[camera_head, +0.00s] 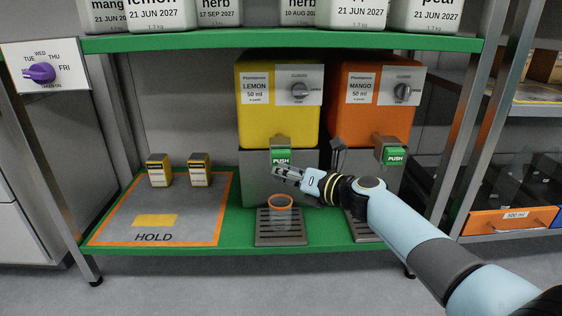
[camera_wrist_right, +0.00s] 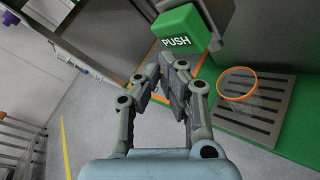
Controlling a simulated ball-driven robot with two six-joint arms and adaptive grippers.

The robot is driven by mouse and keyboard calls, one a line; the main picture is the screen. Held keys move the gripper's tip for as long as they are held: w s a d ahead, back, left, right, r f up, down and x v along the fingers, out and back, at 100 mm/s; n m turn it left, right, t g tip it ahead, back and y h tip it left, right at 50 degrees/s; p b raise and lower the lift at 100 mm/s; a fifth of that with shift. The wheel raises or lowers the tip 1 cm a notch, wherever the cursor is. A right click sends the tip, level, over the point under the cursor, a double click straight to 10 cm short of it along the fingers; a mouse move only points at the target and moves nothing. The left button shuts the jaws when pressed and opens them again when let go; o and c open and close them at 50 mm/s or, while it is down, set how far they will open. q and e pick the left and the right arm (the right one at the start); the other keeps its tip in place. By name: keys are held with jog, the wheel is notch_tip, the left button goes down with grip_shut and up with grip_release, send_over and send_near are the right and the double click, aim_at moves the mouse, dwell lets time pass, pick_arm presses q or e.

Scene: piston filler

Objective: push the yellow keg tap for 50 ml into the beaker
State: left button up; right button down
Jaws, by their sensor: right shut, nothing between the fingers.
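The yellow keg (camera_head: 265,118), labelled lemon 50 ml a push, stands on the green shelf on a grey block. Its green PUSH tap (camera_head: 281,157) is at the lower front, and it also shows in the right wrist view (camera_wrist_right: 183,38). The clear beaker (camera_head: 280,212) with an orange rim stands on the drip grate below the tap; its rim shows in the right wrist view (camera_wrist_right: 237,84). My right gripper (camera_head: 276,172) is shut and empty, just below and in front of the tap. I cannot tell whether it touches the tap. My left gripper is not in view.
An orange mango keg (camera_head: 370,112) with its own green PUSH tap (camera_head: 394,156) stands to the right. A grey HOLD mat (camera_head: 190,207) with two small boxes lies left. A green upper shelf (camera_head: 200,42) with white tubs is above. Metal posts stand on both sides.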

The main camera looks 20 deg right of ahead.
jog(key=shift+w, duration=0.15)
dwell(0.3)
jog(key=shift+w+d, duration=0.1)
jog(key=shift+w, duration=0.2)
jog(key=shift+w+d, duration=0.2)
jog(key=shift+w, duration=0.5)
dwell(0.9)
jog(key=shift+s+r, duration=0.1)
jog(key=shift+r, duration=0.05)
jog(key=shift+s+a+p, duration=0.15)
jog(key=shift+s+p, duration=0.1)
jog(key=shift+s, duration=0.25)
jog(key=shift+s+a+p, duration=0.15)
jog(key=shift+s+p, duration=0.05)
jog(key=shift+s, duration=0.3)
jog(key=shift+s, duration=0.15)
